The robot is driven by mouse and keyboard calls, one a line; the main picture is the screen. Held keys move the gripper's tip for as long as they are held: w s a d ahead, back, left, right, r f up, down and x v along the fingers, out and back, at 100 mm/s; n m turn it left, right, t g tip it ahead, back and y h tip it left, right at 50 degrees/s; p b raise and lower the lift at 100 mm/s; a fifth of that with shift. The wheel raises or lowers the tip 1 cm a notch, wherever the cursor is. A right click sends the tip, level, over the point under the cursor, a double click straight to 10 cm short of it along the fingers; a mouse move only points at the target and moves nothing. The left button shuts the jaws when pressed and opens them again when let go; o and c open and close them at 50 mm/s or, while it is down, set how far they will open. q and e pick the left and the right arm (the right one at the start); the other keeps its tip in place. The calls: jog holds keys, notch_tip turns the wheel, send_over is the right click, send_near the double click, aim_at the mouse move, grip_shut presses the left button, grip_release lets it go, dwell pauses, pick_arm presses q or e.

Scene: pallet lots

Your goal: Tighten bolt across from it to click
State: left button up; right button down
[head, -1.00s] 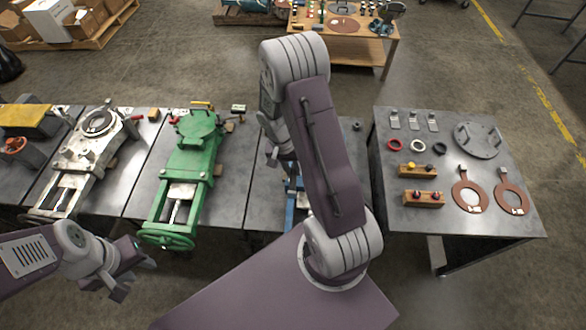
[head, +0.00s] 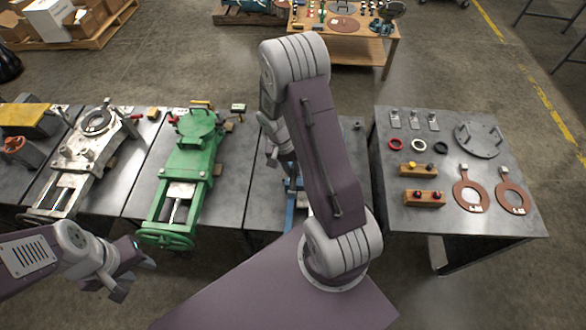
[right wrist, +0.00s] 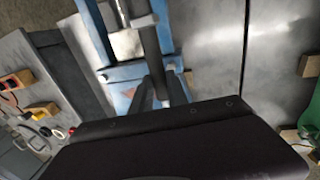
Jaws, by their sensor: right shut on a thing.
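A blue valve body (right wrist: 128,74) lies on the bench below my right gripper. In the head view only small parts of this blue body (head: 290,196) show beside my right arm. My right gripper (right wrist: 162,92) points down at the blue body, its dark fingers close around a grey rod-like thing (right wrist: 150,50). My left gripper (head: 134,272) is open and empty, in front of the bench at lower left.
A green valve (head: 190,165) and a pale metal valve (head: 85,160) lie on the bench to the left. A side table (head: 390,225) at right holds rings, gaskets, wooden blocks and a round cover (head: 478,139). Bare floor lies between bench and back table.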

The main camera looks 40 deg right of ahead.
jog(key=shift+f+b, duration=0.7)
jog(key=shift+f, duration=0.2)
jog(key=shift+w, duration=0.1)
jog(key=shift+w+a+r+m, duration=0.1)
jog(key=shift+w+a+m, duration=0.35)
jog(key=shift+a+m, duration=0.15)
jog(key=shift+w, duration=0.1)
jog(key=shift+w+a+m, duration=0.45)
jog(key=shift+w+m, duration=0.05)
jog(key=shift+m, duration=0.1)
jog(key=shift+w+a, duration=0.15)
dwell(0.4)
jog(key=shift+w+a+m+y, duration=0.3)
jog(key=shift+w+m, duration=0.1)
jog(key=shift+m, duration=0.1)
jog(key=shift+w, duration=0.15)
